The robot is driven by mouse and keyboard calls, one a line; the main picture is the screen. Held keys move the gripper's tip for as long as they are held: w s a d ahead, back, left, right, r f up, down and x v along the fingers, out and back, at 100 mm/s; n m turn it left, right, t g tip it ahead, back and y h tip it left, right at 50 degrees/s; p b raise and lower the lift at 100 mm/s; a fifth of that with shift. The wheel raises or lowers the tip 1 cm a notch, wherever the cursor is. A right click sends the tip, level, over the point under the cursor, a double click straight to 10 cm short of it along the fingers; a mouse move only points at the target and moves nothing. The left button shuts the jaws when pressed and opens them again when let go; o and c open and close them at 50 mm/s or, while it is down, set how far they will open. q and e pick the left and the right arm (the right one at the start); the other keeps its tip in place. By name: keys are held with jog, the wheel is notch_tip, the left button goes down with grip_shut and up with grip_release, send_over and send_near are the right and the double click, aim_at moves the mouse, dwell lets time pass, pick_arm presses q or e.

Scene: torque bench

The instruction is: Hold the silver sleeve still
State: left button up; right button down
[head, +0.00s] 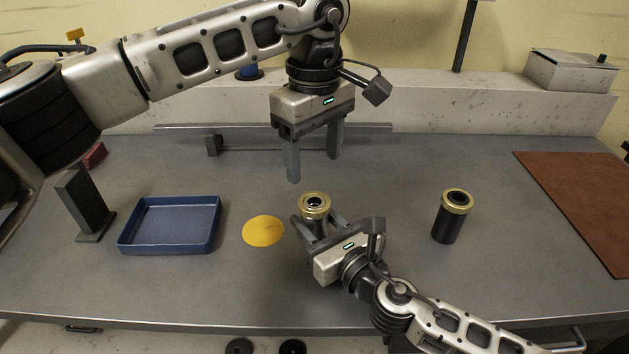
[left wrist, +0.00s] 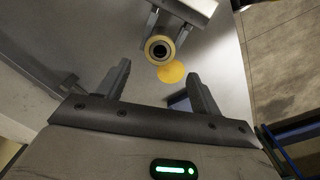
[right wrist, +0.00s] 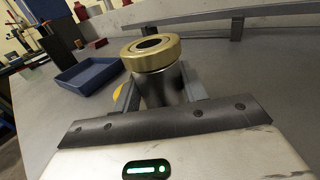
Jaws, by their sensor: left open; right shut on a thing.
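The silver sleeve (right wrist: 160,88) stands upright on the bench with a brass ring (head: 314,204) on its top. My right gripper (head: 310,228) is shut on the sleeve from the front, its fingers on either side below the ring. The ring also shows in the right wrist view (right wrist: 151,52) and in the left wrist view (left wrist: 159,49). My left gripper (head: 310,168) is open and empty, pointing down above and behind the sleeve, apart from it. A second sleeve, black with a brass ring (head: 452,217), stands slightly tilted in the picture to the right, free of both grippers.
A blue tray (head: 170,247) lies at the left, and a yellow disc (head: 263,231) lies between it and the sleeve. A dark upright block (head: 84,204) stands at far left. A brown mat (head: 585,200) lies at the right. A low rail (head: 370,127) runs along the back.

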aim_at(315, 201)
pick_arm(q)
notch_tip(315, 201, down, 8)
jog(key=shift+r, duration=0.1)
dwell(0.4)
jog(key=c, duration=1)
